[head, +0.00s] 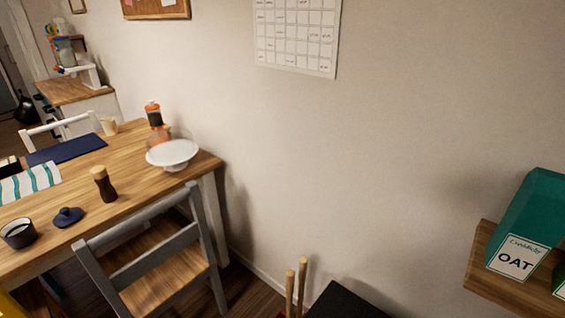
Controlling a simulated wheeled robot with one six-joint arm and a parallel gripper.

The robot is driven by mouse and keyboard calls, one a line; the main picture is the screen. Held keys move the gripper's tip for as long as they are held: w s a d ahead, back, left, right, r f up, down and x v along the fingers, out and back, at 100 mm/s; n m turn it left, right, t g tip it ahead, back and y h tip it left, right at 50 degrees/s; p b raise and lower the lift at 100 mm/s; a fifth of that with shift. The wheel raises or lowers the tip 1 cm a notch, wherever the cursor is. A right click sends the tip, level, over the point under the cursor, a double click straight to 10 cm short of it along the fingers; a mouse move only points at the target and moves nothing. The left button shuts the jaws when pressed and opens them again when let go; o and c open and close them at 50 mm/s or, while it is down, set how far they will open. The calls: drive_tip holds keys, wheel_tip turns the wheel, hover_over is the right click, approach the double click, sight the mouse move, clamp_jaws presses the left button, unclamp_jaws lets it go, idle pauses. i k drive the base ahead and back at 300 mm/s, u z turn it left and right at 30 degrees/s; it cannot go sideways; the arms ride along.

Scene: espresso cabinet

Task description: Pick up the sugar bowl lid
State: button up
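A small dark blue lid with a knob (68,215) lies on the wooden dining table (130,190), near its front edge in the head view. To its left stands a dark open bowl or cup (18,234) with pale contents; it looks like the sugar bowl, but I cannot be sure. The lid is apart from it, resting on the table top. My gripper does not show in this view, so its state and its place relative to the lid are hidden.
A grey chair (145,262) blocks the front side. Oat cartons (520,240) stand on a shelf at right.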

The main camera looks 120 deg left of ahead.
sight(66, 217)
drive_tip(key=u, duration=5)
